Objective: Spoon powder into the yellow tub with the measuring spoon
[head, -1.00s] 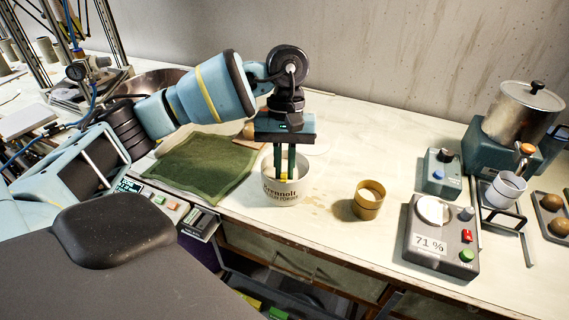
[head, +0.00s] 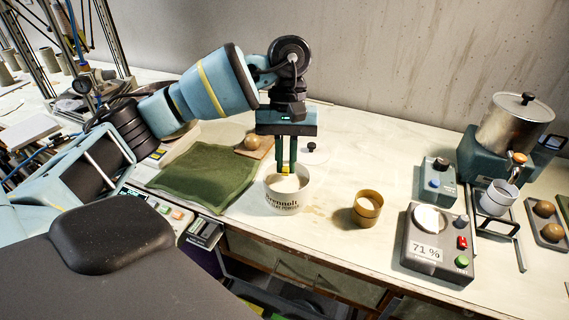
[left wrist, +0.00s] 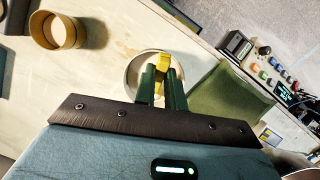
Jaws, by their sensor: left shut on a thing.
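The white powder container (head: 287,197), with dark lettering on its side, stands upright near the bench's front edge. My left gripper (head: 286,170) points down over its mouth, shut on the yellow measuring spoon (head: 286,173). In the left wrist view the spoon's yellow handle (left wrist: 163,64) shows between the dark green fingers (left wrist: 162,85). The spoon's bowl and any powder in it cannot be made out. The yellow tub (head: 367,210), small and open, stands apart to the right of the container. It also shows in the left wrist view (left wrist: 55,32). My right gripper is not in view.
A green cloth (head: 200,175) lies left of the container. A lid with a dark knob (head: 311,155) lies behind it. A device reading 71 % (head: 426,256) stands right of the tub, with a metal pot (head: 514,122) beyond. Bare bench separates container and tub.

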